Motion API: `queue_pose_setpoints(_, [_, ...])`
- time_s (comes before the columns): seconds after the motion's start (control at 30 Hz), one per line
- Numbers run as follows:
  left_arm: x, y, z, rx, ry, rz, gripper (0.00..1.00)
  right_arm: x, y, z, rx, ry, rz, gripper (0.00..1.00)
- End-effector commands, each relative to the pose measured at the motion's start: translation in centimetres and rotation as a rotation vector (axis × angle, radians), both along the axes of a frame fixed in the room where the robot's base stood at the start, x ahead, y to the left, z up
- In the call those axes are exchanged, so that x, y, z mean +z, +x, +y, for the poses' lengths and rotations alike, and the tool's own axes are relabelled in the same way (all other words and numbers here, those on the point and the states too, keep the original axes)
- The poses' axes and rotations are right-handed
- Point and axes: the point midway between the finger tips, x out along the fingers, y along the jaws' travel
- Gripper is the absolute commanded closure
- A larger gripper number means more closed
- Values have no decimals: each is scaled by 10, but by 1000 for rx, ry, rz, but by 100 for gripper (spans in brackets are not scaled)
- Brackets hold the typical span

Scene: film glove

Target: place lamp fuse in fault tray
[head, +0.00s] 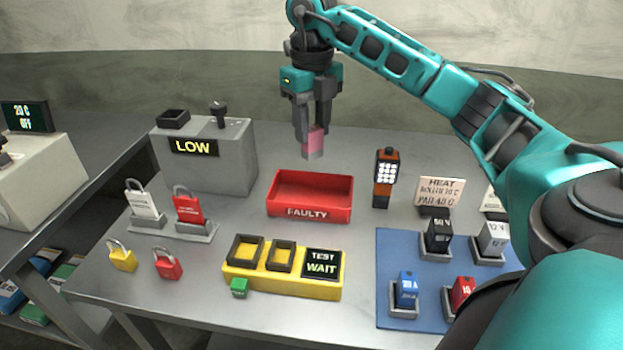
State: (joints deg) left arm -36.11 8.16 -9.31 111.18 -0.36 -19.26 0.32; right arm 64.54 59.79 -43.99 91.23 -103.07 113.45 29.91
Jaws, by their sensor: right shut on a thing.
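My right gripper (314,128) comes in from the upper right and points down. It is shut on a pink fuse-like block (313,143) with a grey lower end, taken to be the lamp fuse. It holds the block above and slightly behind the red tray (352,208) marked FAULTY. The tray sits in the middle of the table and looks empty. The block is apart from the tray. My left gripper is not in view.
A yellow tester (282,284) reading TEST WAIT stands in front of the tray. A grey box (240,165) reading LOW stands at left, a black-orange meter (385,178) at right. A blue mat (390,262) holds several fuses. Padlocks lie at front left.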

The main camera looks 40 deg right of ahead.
Motion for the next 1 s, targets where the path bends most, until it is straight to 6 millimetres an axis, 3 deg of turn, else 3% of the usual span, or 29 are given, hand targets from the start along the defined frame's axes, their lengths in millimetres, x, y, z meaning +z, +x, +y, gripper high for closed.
queue_pose_setpoints(0.03, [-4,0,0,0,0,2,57,-17,-1,0,-1,0,4,93])
queue_pose_setpoints(0.2, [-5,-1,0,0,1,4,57,-54,-1,-1,-2,-1,3,93])
queue_pose_setpoints(0.47, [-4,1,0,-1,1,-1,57,-79,0,-1,-2,0,1,93])
queue_pose_setpoints(0.63, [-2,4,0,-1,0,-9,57,-106,0,0,-1,0,2,93])
queue_pose_setpoints(1.0, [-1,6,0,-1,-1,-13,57,-116,0,0,-1,1,-2,93])
